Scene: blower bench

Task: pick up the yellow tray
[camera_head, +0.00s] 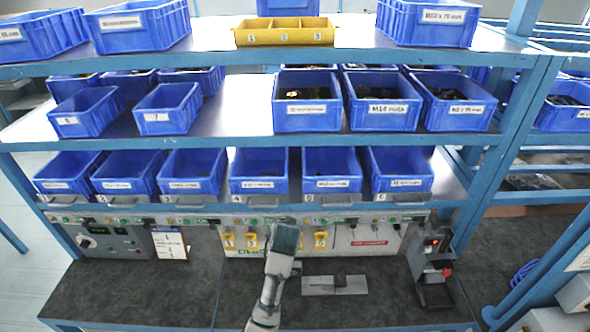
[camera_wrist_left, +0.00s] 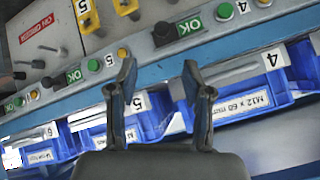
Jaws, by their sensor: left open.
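The yellow tray (camera_head: 284,32) stands on the top shelf, near the middle of the head view. It is long and low, with compartments and labels 1, 2 and 3 on its front. My left gripper (camera_head: 286,228) is far below it, in front of the button rail under the lowest bin row; its fingers are hard to make out there. In the left wrist view my left gripper (camera_wrist_left: 158,68) is open, with nothing between its two fingers. The tray does not show in the left wrist view. My right gripper is not in view.
Blue bins (camera_head: 146,24) flank the tray on the top shelf (camera_head: 210,52), and another blue bin (camera_head: 288,8) is behind it. More blue bins fill the two lower shelves. The button rail (camera_wrist_left: 150,68) is close to my left gripper. The dark bench top (camera_head: 150,290) is mostly clear.

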